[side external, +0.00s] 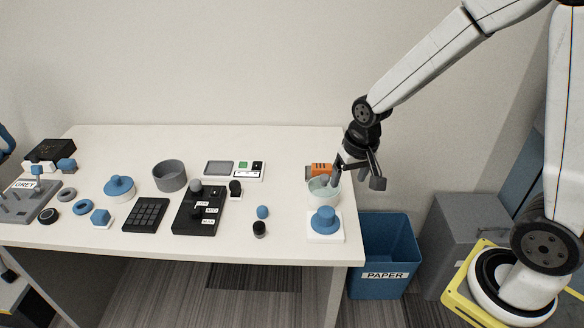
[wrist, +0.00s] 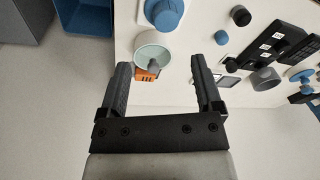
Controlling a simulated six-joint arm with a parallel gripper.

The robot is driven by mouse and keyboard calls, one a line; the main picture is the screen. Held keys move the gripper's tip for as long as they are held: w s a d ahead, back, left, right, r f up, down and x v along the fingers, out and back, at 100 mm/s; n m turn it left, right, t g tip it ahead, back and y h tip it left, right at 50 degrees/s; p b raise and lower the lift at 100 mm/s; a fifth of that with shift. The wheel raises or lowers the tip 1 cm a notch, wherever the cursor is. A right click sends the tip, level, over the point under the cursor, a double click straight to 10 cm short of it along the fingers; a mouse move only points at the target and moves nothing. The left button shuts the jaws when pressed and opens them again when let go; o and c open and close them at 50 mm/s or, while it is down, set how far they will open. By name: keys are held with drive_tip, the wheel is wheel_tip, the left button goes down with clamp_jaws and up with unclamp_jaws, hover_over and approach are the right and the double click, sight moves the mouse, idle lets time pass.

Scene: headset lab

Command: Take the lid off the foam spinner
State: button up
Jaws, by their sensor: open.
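A pale green round pot (side external: 322,197) with a grey knob or post at its middle stands near the table's right end. It looks like the foam spinner; I cannot tell whether its pale top is a lid. In the wrist view the pot (wrist: 150,41) lies ahead of my jaws, with the grey knob (wrist: 153,65) between the fingertip lines. My gripper (side external: 356,177) is open and empty, just right of the pot. Both fingers of my gripper (wrist: 158,62) show in the wrist view, apart from each other. Contact with the knob cannot be made out.
A blue knobbed piece (side external: 324,219) on a white pad stands in front of the pot. An orange box (side external: 318,169) sits close behind it. A blue paper bin (side external: 388,240) stands beyond the table's right edge. A keypad (side external: 146,214) and other parts lie left.

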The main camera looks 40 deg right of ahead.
drive_tip(key=w+d+f+m+g, duration=0.1)
drive_tip(key=w+d+f+m, duration=0.1)
drive_tip(key=w+d+m, duration=0.35)
drive_tip(key=m+g, duration=0.1)
drive_tip(key=m, duration=0.5)
hover_over(325, 176)
wheel_tip(325, 176, down, 4)
drive_tip(key=shift+a+f, duration=0.1)
drive_tip(key=shift+f, duration=1.35)
drive_tip(key=shift+f, duration=2.6)
clamp_jaws()
